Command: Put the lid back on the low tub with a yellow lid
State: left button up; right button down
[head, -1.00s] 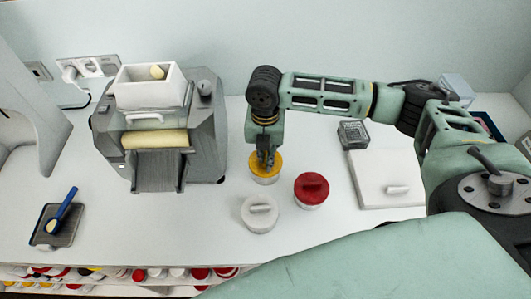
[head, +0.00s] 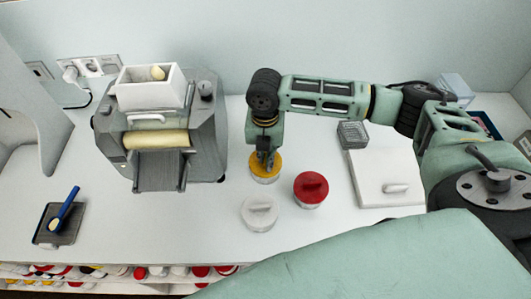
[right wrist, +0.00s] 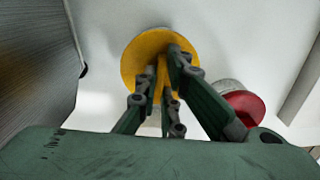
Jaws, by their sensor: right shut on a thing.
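The low tub (head: 265,180) stands on the counter right of the mill, its whitish side showing under the yellow lid (head: 256,170). The yellow lid (right wrist: 136,62) also shows from above in the right wrist view. My right gripper (head: 266,160) points down over the lid, its fingers shut on the lid's grip, which they mostly hide. In the head view the lid sits at the top of the tub; whether it is fully seated I cannot tell. My left gripper is not in view.
A red-lidded tub (head: 311,188) and a white-lidded tub (head: 259,214) stand close by in front. The grey mill (head: 205,135) is on the left. A white board (head: 375,175) and a small grey box (head: 353,134) lie to the right.

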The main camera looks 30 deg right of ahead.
jog(key=shift+f, duration=0.1)
dwell(0.3)
jog(key=c, duration=1.8)
grip_release()
jog(key=o, duration=0.5)
jog(key=shift+c, duration=0.2)
notch_tip(320, 180, up, 3)
jog(key=p, duration=0.3)
jog(key=shift+f, duration=0.1)
jog(key=shift+r+p, duration=0.85)
jog(key=shift+r, duration=0.05)
